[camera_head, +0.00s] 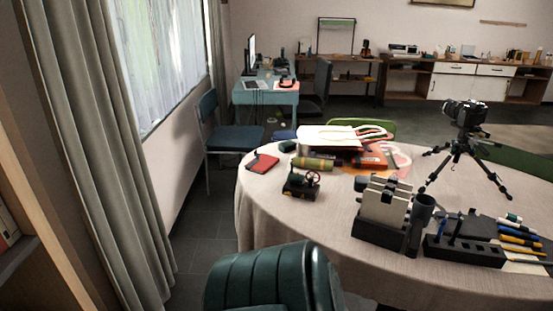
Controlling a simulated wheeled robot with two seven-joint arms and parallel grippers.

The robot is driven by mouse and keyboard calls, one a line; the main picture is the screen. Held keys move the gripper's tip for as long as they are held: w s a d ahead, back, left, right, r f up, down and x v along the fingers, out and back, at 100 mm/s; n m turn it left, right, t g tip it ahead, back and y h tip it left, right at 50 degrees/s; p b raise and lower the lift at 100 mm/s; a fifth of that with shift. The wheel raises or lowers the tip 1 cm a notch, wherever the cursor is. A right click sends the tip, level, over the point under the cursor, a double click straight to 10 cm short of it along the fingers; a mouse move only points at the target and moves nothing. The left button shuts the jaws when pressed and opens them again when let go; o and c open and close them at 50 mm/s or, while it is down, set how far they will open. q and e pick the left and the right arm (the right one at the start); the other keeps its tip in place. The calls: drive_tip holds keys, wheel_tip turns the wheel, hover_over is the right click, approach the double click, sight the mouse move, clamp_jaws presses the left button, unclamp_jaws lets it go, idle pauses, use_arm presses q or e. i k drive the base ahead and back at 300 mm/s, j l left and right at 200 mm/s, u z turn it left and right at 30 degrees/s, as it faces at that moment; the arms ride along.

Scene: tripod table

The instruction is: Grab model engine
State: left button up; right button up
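The model engine (301,185) is a small dark piece with a spoked wheel on its right side and a dark base. It stands upright near the left front part of the round table, which is covered with a beige cloth (290,219). Nothing touches it from above, and its near side is in clear view. Neither my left gripper nor my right gripper shows in the head view.
A red notebook (262,162) lies left of the engine, and an olive roll (314,163) lies behind it. A black organizer (378,233) and a camera on a tripod (464,145) stand to the right. A green leather chair (273,279) blocks the near side.

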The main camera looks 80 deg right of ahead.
sight(296, 184)
drive_tip(key=z, duration=0.5)
drive_tip(key=l+z, duration=0.1)
drive_tip(key=z, duration=0.35)
drive_tip(key=l+z, duration=0.1)
drive_tip(key=z, duration=0.85)
drive_tip(key=l+z, duration=0.1)
drive_tip(key=z, duration=0.85)
drive_tip(key=i+j+z, duration=0.3)
drive_tip(key=i+j, duration=0.3)
drive_tip(key=i+j+z, duration=0.3)
drive_tip(key=i+j, duration=0.4)
